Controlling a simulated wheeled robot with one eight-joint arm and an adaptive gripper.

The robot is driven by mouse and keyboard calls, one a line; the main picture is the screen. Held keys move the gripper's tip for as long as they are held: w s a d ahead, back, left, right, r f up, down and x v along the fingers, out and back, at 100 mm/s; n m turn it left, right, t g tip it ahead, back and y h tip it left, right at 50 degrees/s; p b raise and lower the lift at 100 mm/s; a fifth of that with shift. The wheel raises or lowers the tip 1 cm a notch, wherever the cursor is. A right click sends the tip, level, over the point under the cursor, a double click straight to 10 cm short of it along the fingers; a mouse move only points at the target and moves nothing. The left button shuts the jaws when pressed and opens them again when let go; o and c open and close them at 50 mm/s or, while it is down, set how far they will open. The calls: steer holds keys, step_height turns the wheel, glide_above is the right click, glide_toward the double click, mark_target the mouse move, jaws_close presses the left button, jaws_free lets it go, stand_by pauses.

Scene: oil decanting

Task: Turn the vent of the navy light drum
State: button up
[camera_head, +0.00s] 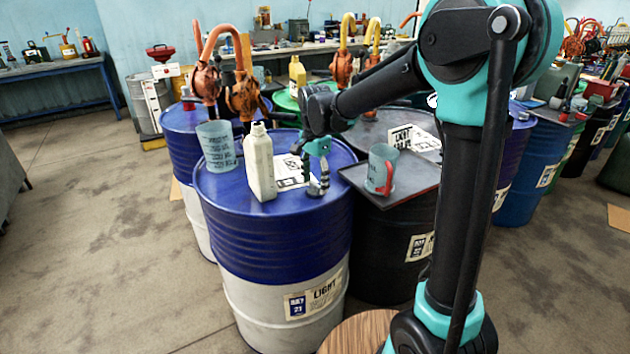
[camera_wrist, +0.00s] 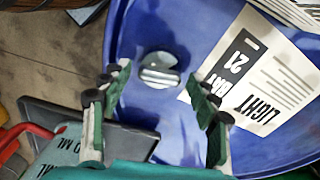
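The navy light drum (camera_head: 270,238) has a blue upper body, a white lower body and a "LIGHT" label (camera_head: 315,297) on its side. My gripper (camera_head: 319,187) points down over the right part of its top. In the wrist view, the vent (camera_wrist: 160,72) is a small round metal cap with a raised bar across it, on the blue drum top (camera_wrist: 155,25). My gripper (camera_wrist: 163,88) is open, with one finger on each side of the vent in the picture. I see nothing between the fingers but the vent below; I cannot tell whether they touch it.
On the drum top stand a white bottle (camera_head: 259,165) and a clear measuring jug (camera_head: 216,146). A dark tray (camera_head: 410,190) with a red-handled jug (camera_head: 380,168) lies close on the right. Orange pumps (camera_head: 243,98) rise behind. Floor at left is clear.

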steer(key=c, duration=0.9)
steer(key=shift+n, duration=0.3)
steer(key=n, duration=0.3)
steer(key=shift+n, duration=0.3)
steer(key=n, duration=0.4)
steer(key=shift+n, duration=0.3)
steer(key=n, duration=0.4)
steer(key=shift+n, duration=2.5)
